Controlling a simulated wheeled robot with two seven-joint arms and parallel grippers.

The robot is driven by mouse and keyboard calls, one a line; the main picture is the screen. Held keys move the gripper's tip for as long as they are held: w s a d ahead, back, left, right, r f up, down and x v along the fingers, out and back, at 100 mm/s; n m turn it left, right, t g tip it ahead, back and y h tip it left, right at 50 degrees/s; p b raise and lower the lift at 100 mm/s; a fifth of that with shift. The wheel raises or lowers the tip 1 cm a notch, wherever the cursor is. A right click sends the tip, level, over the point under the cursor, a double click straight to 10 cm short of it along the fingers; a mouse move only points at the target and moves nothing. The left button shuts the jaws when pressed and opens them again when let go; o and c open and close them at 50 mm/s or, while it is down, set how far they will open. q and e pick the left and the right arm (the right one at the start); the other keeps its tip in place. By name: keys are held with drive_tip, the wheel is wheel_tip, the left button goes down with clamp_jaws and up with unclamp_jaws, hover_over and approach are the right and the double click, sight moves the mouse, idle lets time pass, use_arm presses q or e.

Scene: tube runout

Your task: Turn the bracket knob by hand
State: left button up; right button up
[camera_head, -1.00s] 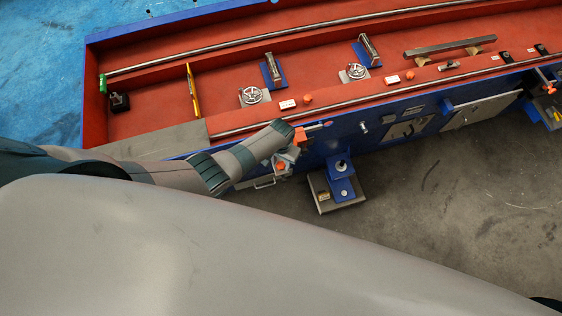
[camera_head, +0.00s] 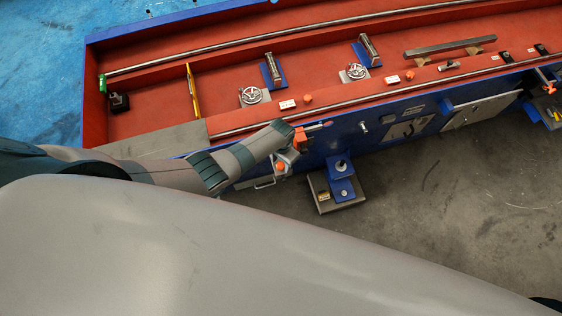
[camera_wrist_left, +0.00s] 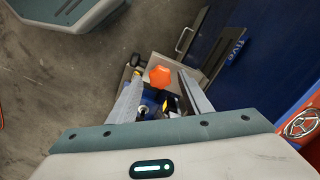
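The orange bracket knob (camera_wrist_left: 160,76) shows in the left wrist view, between and just beyond the tips of my left gripper (camera_wrist_left: 158,88). The gripper's two fingers are apart, with a visible gap on both sides of the knob. Dark blue and metal bracket parts lie below the knob, partly hidden by the fingers. In the head view my left gripper (camera_head: 287,157) is small, beside the blue front of the red bench, with orange parts around it. Which orange part there is the knob is hard to tell. My right gripper is not in view.
The long red bench (camera_head: 225,65) carries a near handwheel (camera_head: 251,95) and a far handwheel (camera_head: 357,71). A blue stand on a plate (camera_head: 340,187) is on the floor right of the gripper. Grey floor (camera_head: 450,190) lies open in front of the bench.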

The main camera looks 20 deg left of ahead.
use_arm(q)
drive_tip(key=shift+r, duration=0.1)
wheel_tip(320, 180, up, 3)
drive_tip(key=p, duration=0.2)
drive_tip(key=shift+p, duration=0.3)
drive_tip(key=shift+r, duration=1.4)
drive_tip(key=shift+r+b, duration=0.1)
drive_tip(key=shift+b, duration=0.2)
wheel_tip(320, 180, up, 17)
drive_tip(key=b, duration=0.2)
drive_tip(key=shift+r, duration=0.15)
